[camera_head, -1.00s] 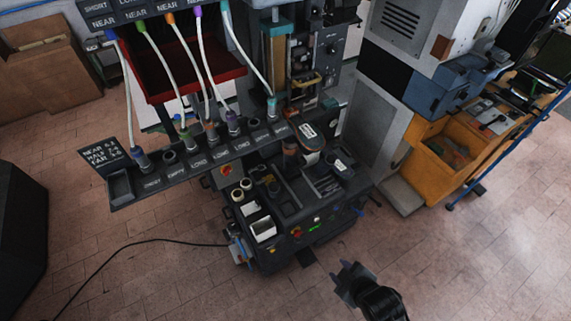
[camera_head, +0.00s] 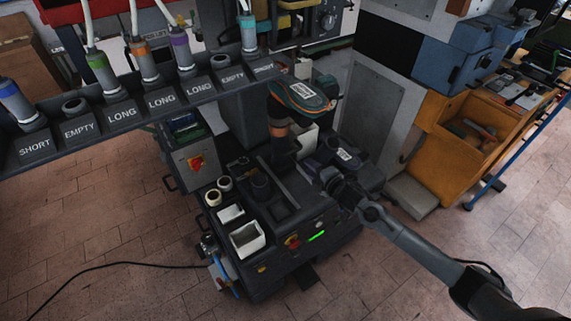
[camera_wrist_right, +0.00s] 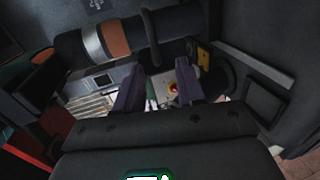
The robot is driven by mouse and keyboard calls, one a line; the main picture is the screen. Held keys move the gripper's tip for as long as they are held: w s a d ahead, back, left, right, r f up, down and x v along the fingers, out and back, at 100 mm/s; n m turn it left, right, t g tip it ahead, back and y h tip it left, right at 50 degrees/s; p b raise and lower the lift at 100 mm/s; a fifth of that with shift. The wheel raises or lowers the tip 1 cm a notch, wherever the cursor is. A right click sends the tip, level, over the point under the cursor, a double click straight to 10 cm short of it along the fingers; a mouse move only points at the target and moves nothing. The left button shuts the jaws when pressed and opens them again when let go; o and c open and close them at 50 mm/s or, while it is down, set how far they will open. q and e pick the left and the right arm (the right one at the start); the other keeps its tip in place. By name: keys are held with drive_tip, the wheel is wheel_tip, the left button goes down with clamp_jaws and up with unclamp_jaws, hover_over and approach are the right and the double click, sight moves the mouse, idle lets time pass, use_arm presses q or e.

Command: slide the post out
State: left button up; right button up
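The post (camera_head: 281,150) looks like the dark upright cylinder with a copper-orange band on the machine's top. A dark shoe-shaped piece (camera_head: 302,97) with an orange edge and a white label sits at its upper end. In the right wrist view the banded post (camera_wrist_right: 118,40) lies across the top of the picture, beyond the fingers. My right gripper (camera_head: 325,178) is at the machine's right side, right of and below the post. In the right wrist view its two fingers (camera_wrist_right: 159,90) are apart, with nothing seen held between them. My left gripper is not in view.
A dark labelled piece (camera_head: 343,154) lies close to my right gripper. White cups (camera_head: 218,190) and a white bin (camera_head: 247,239) stand at the machine's front left. A rack (camera_head: 120,112) with several coloured-collar hoses hangs at upper left. An orange cabinet (camera_head: 458,140) stands right.

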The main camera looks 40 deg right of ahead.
sight(292, 151)
use_arm(q)
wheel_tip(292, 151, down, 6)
drive_tip(key=b, duration=0.4)
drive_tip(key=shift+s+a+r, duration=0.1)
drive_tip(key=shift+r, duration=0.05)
use_arm(e)
drive_tip(key=shift+t, duration=0.3)
drive_tip(key=x, duration=1.2)
drive_tip(key=shift+w+d+r, duration=0.1)
drive_tip(key=shift+w+r, duration=0.05)
drive_tip(key=shift+r, duration=0.1)
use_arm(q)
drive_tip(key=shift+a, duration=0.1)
use_arm(e)
drive_tip(key=shift+c, duration=0.5)
clamp_jaws()
